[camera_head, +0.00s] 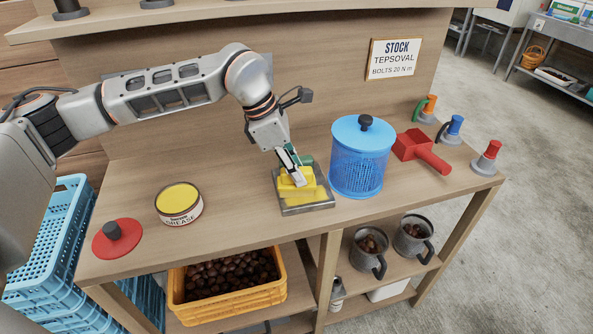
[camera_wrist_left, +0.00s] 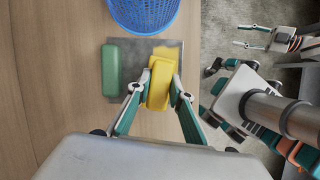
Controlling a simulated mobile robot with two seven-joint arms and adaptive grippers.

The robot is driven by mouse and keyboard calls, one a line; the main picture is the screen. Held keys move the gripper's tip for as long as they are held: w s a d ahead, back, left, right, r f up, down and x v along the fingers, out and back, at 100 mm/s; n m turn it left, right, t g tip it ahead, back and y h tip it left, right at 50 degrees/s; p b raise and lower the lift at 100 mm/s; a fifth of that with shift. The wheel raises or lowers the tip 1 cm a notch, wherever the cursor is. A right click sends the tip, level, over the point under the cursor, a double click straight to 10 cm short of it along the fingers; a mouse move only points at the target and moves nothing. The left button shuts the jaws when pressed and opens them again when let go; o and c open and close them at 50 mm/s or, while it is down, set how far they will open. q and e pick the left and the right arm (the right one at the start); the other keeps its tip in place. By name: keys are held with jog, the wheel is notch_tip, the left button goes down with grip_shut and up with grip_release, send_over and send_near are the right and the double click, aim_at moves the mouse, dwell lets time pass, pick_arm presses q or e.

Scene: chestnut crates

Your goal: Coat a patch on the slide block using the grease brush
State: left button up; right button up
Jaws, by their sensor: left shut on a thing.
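My left gripper (camera_head: 296,179) is shut on a yellow block-like piece, taken as the grease brush (camera_wrist_left: 160,83), over the grey slide block (camera_head: 312,209). The slide block also shows in the left wrist view (camera_wrist_left: 140,104). A yellow patch (camera_wrist_left: 179,64) shows on its top beside the held piece. A green block (camera_wrist_left: 116,68) lies on its left part in that view. I cannot tell whether the brush touches the surface. The open grease tin (camera_head: 179,199) stands to the left. My right gripper (camera_wrist_left: 241,36) is open and empty, far off in the left wrist view.
A blue basket with a lid (camera_head: 360,165) stands close right of the slide block, with a red scoop-like tool (camera_head: 420,150) beyond. A red lid (camera_head: 117,239) lies left of the tin. Several coloured-topped stands line the right end. The bench front between the lid and slide block is mostly clear.

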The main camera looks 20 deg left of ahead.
pick_arm(q)
jog(key=shift+w+a+r, duration=0.2)
jog(key=shift+w+r, duration=0.05)
jog(key=shift+r, duration=0.05)
notch_tip(320, 180, up, 4)
jog(key=shift+s+d+p, duration=0.1)
jog(key=shift+s+p, duration=0.05)
jog(key=shift+p, duration=1.1)
jog(key=shift+r+p, duration=0.5)
jog(key=shift+r, duration=0.15)
jog(key=shift+r+p, duration=0.7)
jog(key=shift+r, duration=0.45)
